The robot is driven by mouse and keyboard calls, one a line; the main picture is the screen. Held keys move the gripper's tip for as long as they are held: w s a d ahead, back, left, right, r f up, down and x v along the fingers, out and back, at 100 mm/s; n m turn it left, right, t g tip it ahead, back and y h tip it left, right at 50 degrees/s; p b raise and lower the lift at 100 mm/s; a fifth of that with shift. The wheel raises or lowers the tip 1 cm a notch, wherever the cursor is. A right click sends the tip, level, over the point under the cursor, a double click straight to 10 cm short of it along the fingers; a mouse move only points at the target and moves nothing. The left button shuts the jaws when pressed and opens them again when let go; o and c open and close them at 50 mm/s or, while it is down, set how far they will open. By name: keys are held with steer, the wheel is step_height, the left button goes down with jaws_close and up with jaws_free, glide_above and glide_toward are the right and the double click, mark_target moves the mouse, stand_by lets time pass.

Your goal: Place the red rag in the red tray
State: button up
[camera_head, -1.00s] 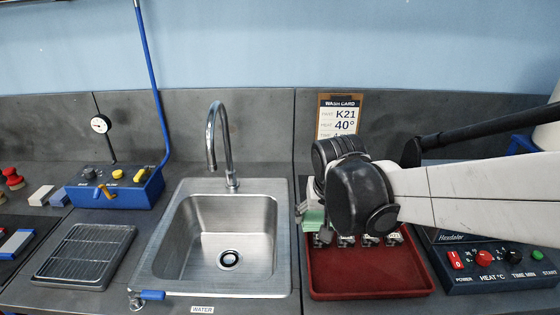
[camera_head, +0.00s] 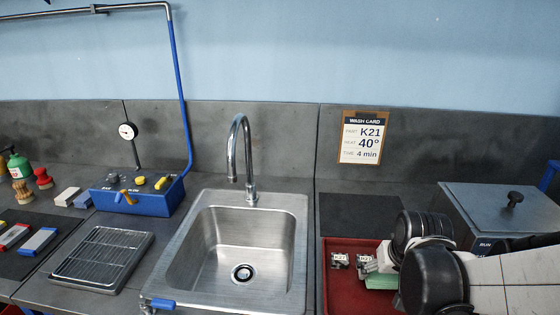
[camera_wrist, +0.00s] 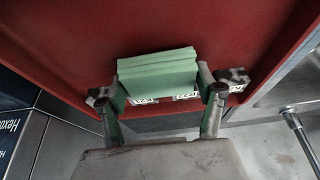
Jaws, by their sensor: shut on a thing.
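The red tray (camera_head: 332,252) sits on the bench right of the sink, its right part hidden by my arm. Its red floor fills much of the wrist view (camera_wrist: 75,40). My gripper (camera_wrist: 160,92) is shut on a folded green cloth (camera_wrist: 158,68), seen between its fingers over the tray. The green cloth also shows in the head view (camera_head: 380,281), partly covered by my arm. Whether it touches the tray floor I cannot tell. The only cloth I see is green; no red rag shows.
Small metal parts labelled K21 (camera_head: 339,259) lie in the tray's back end near the cloth. The steel sink (camera_head: 245,240) with its tall tap (camera_head: 247,150) stands left of the tray. A lidded box (camera_head: 495,205) stands behind my arm at right.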

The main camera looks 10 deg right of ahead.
steer(key=shift+f, duration=0.35)
steer(key=shift+f, duration=0.2)
steer(key=o, duration=1.2)
steer(key=shift+r, duration=0.1)
steer(key=shift+s+r, duration=0.1)
steer(key=shift+r, duration=0.2)
steer(key=p+v, duration=0.3)
steer(key=v, duration=0.8)
steer(key=s+a+r+n+t, duration=0.1)
steer(key=a+r, duration=0.2)
steer(key=a, duration=0.2)
steer(key=s+a+r+n+t+y, duration=0.1)
steer(key=a+r+n+t, duration=0.1)
steer(key=a, duration=0.4)
steer(key=shift+r, duration=0.85)
